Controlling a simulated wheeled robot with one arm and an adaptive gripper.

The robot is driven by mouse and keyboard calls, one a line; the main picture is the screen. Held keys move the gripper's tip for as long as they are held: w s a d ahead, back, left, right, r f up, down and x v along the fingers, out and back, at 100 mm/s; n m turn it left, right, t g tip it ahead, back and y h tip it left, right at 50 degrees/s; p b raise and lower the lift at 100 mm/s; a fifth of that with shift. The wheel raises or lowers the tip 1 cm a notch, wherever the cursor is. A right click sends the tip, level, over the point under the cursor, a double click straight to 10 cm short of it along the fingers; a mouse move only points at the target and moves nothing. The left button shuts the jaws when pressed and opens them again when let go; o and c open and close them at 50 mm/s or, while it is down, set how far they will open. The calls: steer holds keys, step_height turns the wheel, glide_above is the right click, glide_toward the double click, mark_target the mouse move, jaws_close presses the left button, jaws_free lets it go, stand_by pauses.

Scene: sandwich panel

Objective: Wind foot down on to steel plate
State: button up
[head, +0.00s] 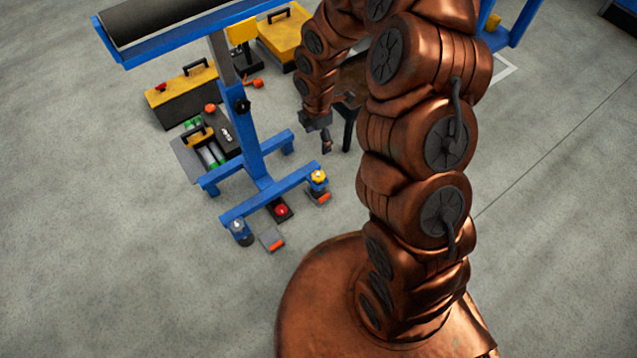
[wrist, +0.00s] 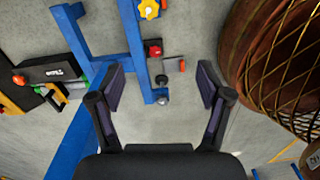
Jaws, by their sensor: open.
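The blue stand (head: 262,184) has a foot with a yellow knob (head: 318,178) at one end of its base and a dark foot with a grey top (head: 238,228) at the other. A steel plate with an orange edge (head: 271,238) lies on the floor near the grey-topped foot. Another orange-edged plate (head: 320,196) lies by the yellow foot. My gripper (head: 326,143) hangs beside the stand, apart from the feet. In the wrist view my gripper (wrist: 162,84) is open and empty. The grey-topped foot (wrist: 162,99) shows between its fingers, farther off; the yellow knob (wrist: 149,9) is at the top edge.
A red-buttoned dark box (head: 281,210) lies between the feet. Toolboxes (head: 183,95) and a tray of green-ended cylinders (head: 207,152) sit left of the stand. A dark roller (head: 160,18) tops the stand. Floor at the lower left is clear.

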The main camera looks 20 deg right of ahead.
mark_target(319, 176)
steer(key=f+n+b, duration=0.1)
steer(key=f, duration=0.4)
steer(key=w+f+n+b, duration=0.1)
steer(key=f+b, duration=0.1)
steer(key=f, duration=0.4)
steer(key=w+f+n+b, duration=0.1)
steer(key=f+b, duration=0.1)
steer(key=f, duration=0.3)
steer(key=shift+w+d+f+n, duration=0.2)
steer(key=shift+d+f+n, duration=0.05)
steer(key=shift+d+n, duration=0.15)
steer(key=shift+f+b, duration=1.85)
steer(key=shift+f, duration=2)
steer(key=shift+c, duration=0.2)
steer(key=c, duration=1.1)
steer(key=shift+r, duration=0.1)
steer(key=shift+m+p, duration=0.3)
steer(key=shift+p, duration=0.3)
